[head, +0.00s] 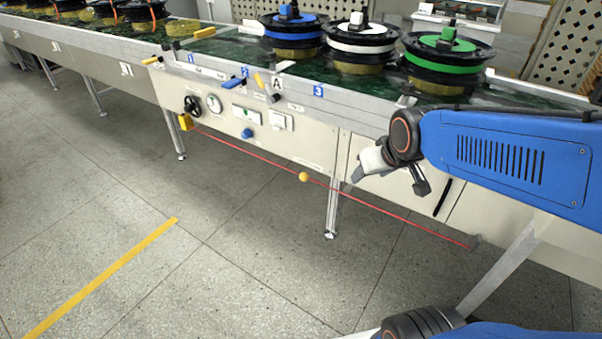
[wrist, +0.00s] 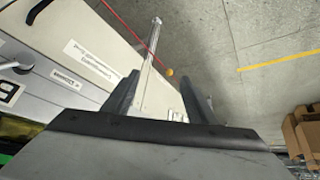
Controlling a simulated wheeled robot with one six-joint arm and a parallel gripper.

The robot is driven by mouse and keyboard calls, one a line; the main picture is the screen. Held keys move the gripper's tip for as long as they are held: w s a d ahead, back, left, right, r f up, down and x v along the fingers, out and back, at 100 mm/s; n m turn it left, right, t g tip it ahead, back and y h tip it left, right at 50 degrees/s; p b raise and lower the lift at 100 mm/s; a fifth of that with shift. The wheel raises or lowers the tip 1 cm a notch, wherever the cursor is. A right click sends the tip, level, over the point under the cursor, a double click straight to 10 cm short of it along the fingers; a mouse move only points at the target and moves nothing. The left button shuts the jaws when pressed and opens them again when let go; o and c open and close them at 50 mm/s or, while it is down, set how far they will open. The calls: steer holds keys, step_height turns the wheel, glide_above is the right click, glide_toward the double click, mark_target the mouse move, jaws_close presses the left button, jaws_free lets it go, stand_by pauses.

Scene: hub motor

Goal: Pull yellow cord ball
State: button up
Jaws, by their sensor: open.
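In the wrist view the ball (wrist: 169,72) is small and lies beyond the fingers, near the bench leg. My gripper (head: 392,185) is to the right of the ball and apart from it, at roughly the same height in the picture. In the wrist view my gripper (wrist: 162,97) has its two dark fingers apart with nothing between them.
Reels with blue, white and green (head: 440,49) rings stand on the belt. A bench leg (head: 333,208) stands behind the cord.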

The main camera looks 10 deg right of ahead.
mark_target(304, 176)
steer(key=w+a+f+n+t, duration=0.1)
steer(key=w+f+t, duration=0.1)
steer(key=w+f, duration=0.5)
steer(key=w+f+n+t+y, duration=0.1)
steer(key=w+f+t, duration=0.15)
steer(key=w, duration=0.85)
steer(key=w+a+f+t, duration=0.1)
steer(key=w+f, duration=0.5)
steer(key=w, duration=0.3)
steer(key=a+f+n+t+y, duration=0.25)
steer(key=f+t, duration=0.35)
steer(key=f, duration=1.4)
steer(key=w+a, duration=0.2)
steer(key=w, duration=0.7)
steer(key=w+a, duration=0.2)
steer(key=w, duration=0.7)
steer(key=shift+m, duration=0.45)
steer(key=shift+f+g, duration=0.1)
steer(key=shift+g, duration=0.15)
